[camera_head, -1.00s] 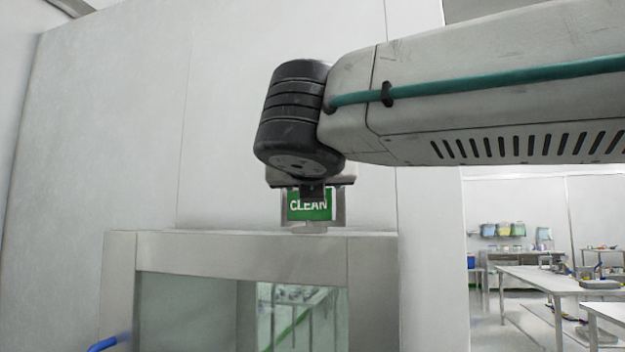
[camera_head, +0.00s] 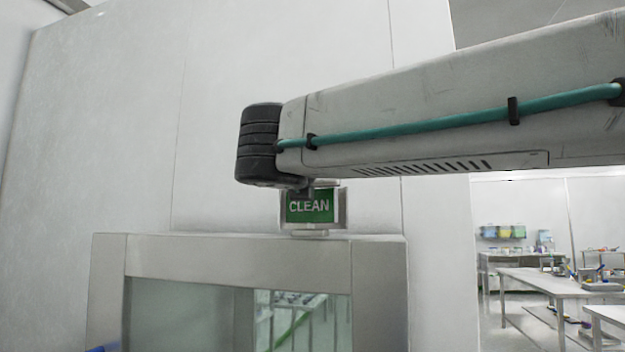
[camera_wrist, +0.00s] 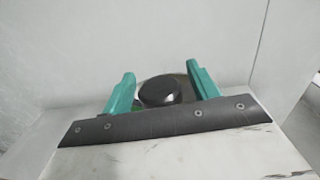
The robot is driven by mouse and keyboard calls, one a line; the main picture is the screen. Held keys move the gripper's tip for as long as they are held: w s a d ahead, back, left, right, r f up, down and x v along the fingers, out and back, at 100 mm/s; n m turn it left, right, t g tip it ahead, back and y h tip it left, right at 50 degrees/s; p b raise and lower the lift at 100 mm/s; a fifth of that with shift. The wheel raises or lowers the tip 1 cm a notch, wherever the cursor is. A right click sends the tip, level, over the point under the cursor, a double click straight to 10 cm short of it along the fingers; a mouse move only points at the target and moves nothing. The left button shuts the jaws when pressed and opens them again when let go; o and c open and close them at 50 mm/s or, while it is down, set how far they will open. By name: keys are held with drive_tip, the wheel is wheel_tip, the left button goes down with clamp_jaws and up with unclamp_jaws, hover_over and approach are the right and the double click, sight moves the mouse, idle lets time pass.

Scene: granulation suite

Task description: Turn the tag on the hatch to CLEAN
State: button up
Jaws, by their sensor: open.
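The tag (camera_head: 309,207) stands upright in a grey metal holder on top of the hatch (camera_head: 190,257). It shows a green face with the white word CLEAN. A small dark part crosses its top edge in the head view. In the wrist view, the two teal fingers of my gripper (camera_wrist: 161,70) are open and apart. A dark rounded knob (camera_wrist: 158,92) lies between them in the picture, with slivers of green beside it. I cannot tell whether a finger touches it. In the head view my wrist and forearm hide the gripper.
A plain pale wall (camera_head: 100,130) rises behind the hatch. The hatch has a glass window (camera_head: 190,310).

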drive_tip(key=shift+w+d, duration=0.1)
drive_tip(key=shift+w, duration=0.1)
drive_tip(key=c, duration=1)
drive_tip(key=shift+n+t+y, duration=0.3)
drive_tip(key=shift+n+y, duration=0.8)
drive_tip(key=shift+y, duration=0.6)
drive_tip(key=shift+a+n+y, duration=0.2)
drive_tip(key=shift+n+y, duration=0.45)
drive_tip(key=shift+y, duration=0.4)
drive_tip(key=shift+a+n+y, duration=0.2)
drive_tip(key=shift+n+y, duration=0.45)
drive_tip(key=shift+y, duration=0.4)
drive_tip(key=o, duration=1)
